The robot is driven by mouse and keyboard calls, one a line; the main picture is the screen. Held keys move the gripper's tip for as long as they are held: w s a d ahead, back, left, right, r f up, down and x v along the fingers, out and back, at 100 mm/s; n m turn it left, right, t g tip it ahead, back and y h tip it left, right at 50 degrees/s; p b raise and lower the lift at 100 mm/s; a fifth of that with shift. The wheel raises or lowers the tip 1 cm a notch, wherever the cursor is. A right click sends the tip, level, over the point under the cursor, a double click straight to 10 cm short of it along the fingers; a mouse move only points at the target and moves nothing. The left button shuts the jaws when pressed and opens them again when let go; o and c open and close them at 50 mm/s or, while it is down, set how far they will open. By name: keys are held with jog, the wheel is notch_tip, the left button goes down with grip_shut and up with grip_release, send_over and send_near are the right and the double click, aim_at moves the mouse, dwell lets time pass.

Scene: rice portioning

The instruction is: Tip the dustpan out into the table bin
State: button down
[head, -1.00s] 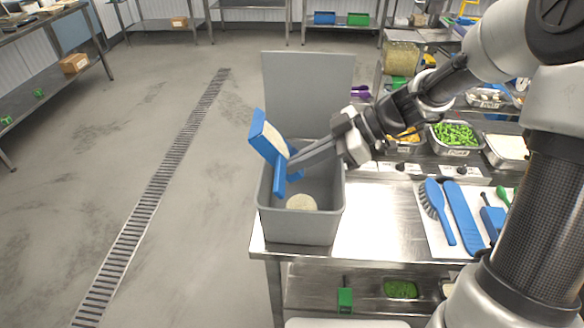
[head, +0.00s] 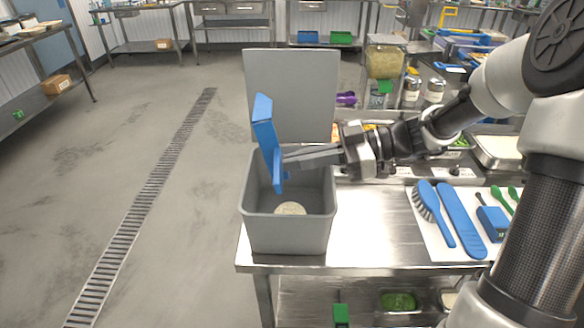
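The blue dustpan (head: 267,135) is in the head view, tilted steeply on edge above the left part of the table bin. My gripper (head: 285,160) is shut on the dustpan's handle side, reaching in from the right; the exact grip point is partly hidden. The grey table bin (head: 288,233) stands on the table's left end with its lid (head: 291,95) raised upright at the back. A pale, rice-like heap (head: 291,209) lies on the bin's floor. The dustpan's inner face is turned mostly out of sight.
A white mat (head: 424,228) to the right holds a blue brush (head: 433,212), a blue long tool (head: 462,215) and other small tools. Food pans line the table's back. The steel table (head: 370,240) is bare between bin and mat.

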jog(key=shift+d+f+y+b, duration=0.15)
jog(key=shift+d+y+b, duration=0.1)
jog(key=shift+y+b, duration=0.55)
jog(key=shift+d+f+y+b, duration=0.1)
jog(key=shift+d+y+b, duration=0.3)
jog(key=shift+b, duration=0.65)
jog(key=shift+r+y, duration=0.15)
jog(key=shift+y, duration=0.15)
jog(key=shift+r, duration=0.1)
notch_tip(320, 180, up, 6)
jog(key=h+p, duration=1.2)
jog(key=h, duration=0.6)
jog(key=shift+t+p, duration=0.3)
jog(key=shift+p, duration=0.05)
